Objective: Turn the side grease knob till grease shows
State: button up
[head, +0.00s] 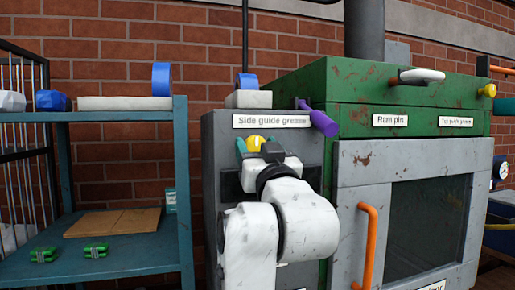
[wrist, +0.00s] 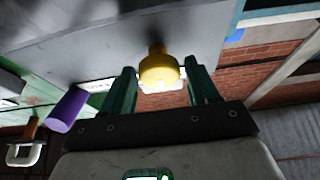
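A yellow knob (head: 256,143) stands out from the grey panel (head: 225,130) under the label "Side guide grease" (head: 271,120). In the wrist view the yellow knob (wrist: 159,68) sits between the two green fingers, near their tips, with a gap visible on each side. My gripper (wrist: 161,78) is open around the knob and does not appear to touch it. In the head view my gripper (head: 256,145) is seen from behind, and my white arm hides the panel below the knob. A small pale patch below the knob in the wrist view is unclear. I see no grease for certain.
A purple handle (head: 318,119) juts out just right of the label; it also shows in the wrist view (wrist: 67,110). An orange door handle (head: 368,245) is at lower right. A blue shelf (head: 182,190) with boxes and green bundles stands at left.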

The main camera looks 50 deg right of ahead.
jog(key=c, duration=0.8)
jog(key=shift+f+m+b, duration=0.1)
jog(key=shift+m+b, duration=0.2)
jog(key=shift+m, duration=0.1)
jog(key=m+g+h+b, duration=0.1)
jog(key=m, duration=0.1)
jog(key=m+g+h+b, duration=0.1)
jog(key=m, duration=0.2)
jog(key=shift+a+b, duration=0.1)
jog(key=shift+b, duration=0.25)
jog(key=m+g+b, duration=0.1)
jog(key=m, duration=0.2)
jog(key=m+g+h+b, duration=0.1)
jog(key=m+g, duration=0.1)
jog(key=m, duration=0.1)
jog(key=shift+h+b, duration=0.3)
jog(key=shift+b, duration=0.1)
jog(key=m+g+b, duration=0.1)
jog(key=m+g, duration=0.1)
jog(key=m, duration=0.3)
jog(key=shift+m, duration=0.4)
jog(key=shift+m+g+y, duration=0.6)
jog(key=shift+m+g, duration=0.4)
jog(key=shift+m, duration=1.3)
